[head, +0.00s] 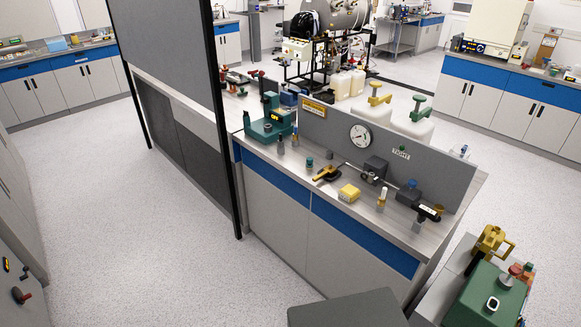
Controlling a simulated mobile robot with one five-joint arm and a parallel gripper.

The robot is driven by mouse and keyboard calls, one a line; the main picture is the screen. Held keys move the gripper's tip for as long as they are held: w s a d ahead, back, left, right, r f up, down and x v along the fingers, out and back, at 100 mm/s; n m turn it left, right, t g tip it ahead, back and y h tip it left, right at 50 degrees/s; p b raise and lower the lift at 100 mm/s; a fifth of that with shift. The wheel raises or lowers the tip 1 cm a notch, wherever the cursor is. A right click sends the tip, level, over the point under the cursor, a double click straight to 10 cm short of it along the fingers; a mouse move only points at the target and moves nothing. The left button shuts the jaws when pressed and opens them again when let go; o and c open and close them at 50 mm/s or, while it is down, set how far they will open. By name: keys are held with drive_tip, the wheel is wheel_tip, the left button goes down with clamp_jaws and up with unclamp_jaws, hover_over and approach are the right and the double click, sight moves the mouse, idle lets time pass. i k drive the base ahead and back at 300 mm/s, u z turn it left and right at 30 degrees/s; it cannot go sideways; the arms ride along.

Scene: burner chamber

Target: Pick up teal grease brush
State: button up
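A small teal item (309,163) stands on the grey bench top near its front edge, left of a black-and-yellow tool. It is too small for me to tell whether it is the teal grease brush. A larger teal bench device (268,128) stands at the bench's left end, behind and left of it. No other clear brush shape shows. My gripper is not in view.
The bench (262,185) also holds a yellow block (349,193), small bottles and a dial gauge (360,136) on a grey upright panel. A tall dark partition (170,60) stands left. A green box (485,300) is at lower right. Floor at left is clear.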

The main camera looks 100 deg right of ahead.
sight(310, 165)
drive_tip(key=z, duration=3.65)
drive_tip(key=i, duration=1.45)
drive_tip(key=u, duration=0.5)
